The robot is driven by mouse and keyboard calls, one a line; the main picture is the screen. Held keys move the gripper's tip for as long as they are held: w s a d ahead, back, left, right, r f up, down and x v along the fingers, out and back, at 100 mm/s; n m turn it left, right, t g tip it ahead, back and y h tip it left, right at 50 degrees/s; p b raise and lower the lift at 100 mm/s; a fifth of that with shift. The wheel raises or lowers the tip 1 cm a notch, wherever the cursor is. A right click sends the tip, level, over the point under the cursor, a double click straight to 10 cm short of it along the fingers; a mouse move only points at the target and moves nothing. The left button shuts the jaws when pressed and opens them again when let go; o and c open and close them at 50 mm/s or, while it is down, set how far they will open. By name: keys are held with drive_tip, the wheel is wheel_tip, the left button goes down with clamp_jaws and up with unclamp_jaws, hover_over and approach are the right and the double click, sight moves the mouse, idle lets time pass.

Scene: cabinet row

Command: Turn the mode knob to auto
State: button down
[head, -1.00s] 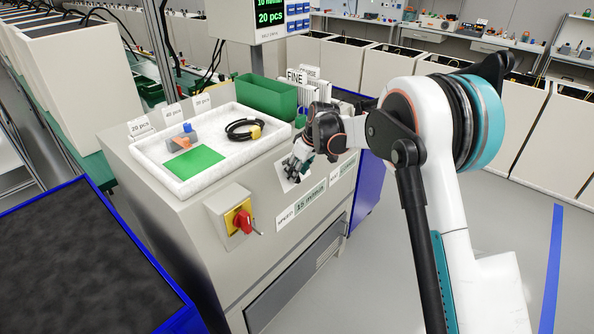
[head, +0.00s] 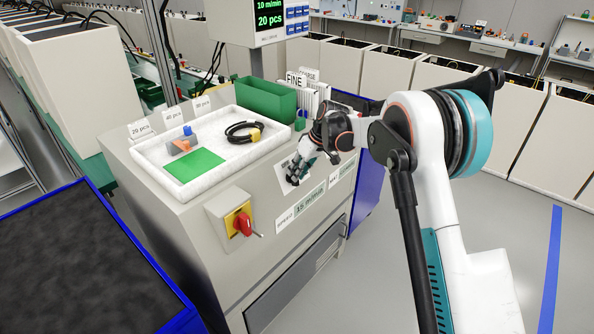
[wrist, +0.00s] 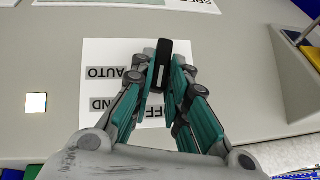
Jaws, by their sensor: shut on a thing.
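The mode knob (wrist: 160,61) is a black bar with a white mark, on a white label plate (wrist: 101,54) in the wrist view. It stands slightly tilted from upright in that picture. The labels appear upside down: AUTO (wrist: 105,73) is left of the knob, a label ending in ND is lower left, and one reading FF is lower right, both partly hidden by the fingers. My gripper (wrist: 160,72) is shut on the knob, one finger on each side. In the head view my gripper (head: 296,172) is at the cabinet's front, hiding the knob.
A red rotary switch (head: 244,223) on a yellow plate sticks out left of my gripper. A white tray (head: 178,186) and a green bin (head: 268,98) sit on the cabinet top. Speed labels (head: 308,203) lie below. The floor at right is open.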

drive_tip(key=shift+w+d+f+m+g+y+b, duration=0.15)
drive_tip(key=shift+d+f+m+g+y+b, duration=0.3)
drive_tip(key=shift+m+y, duration=1.25)
drive_tip(key=shift+w+d+f+m+g+y+b, duration=0.3)
drive_tip(key=shift+m+g+y+b, duration=0.5)
drive_tip(key=shift+m+y, duration=0.85)
drive_tip(key=shift+d+f+m+g+y+b, duration=0.2)
drive_tip(key=shift+f+m+g+y+b, duration=0.35)
drive_tip(key=shift+m+y, duration=1.1)
drive_tip(key=c, duration=1.6)
unclamp_jaws()
drive_tip(key=shift+a, duration=0.1)
drive_tip(key=shift+o, duration=0.2)
drive_tip(key=shift+m, duration=0.3)
drive_tip(key=shift+r, duration=0.1)
drive_tip(key=v, duration=1.2)
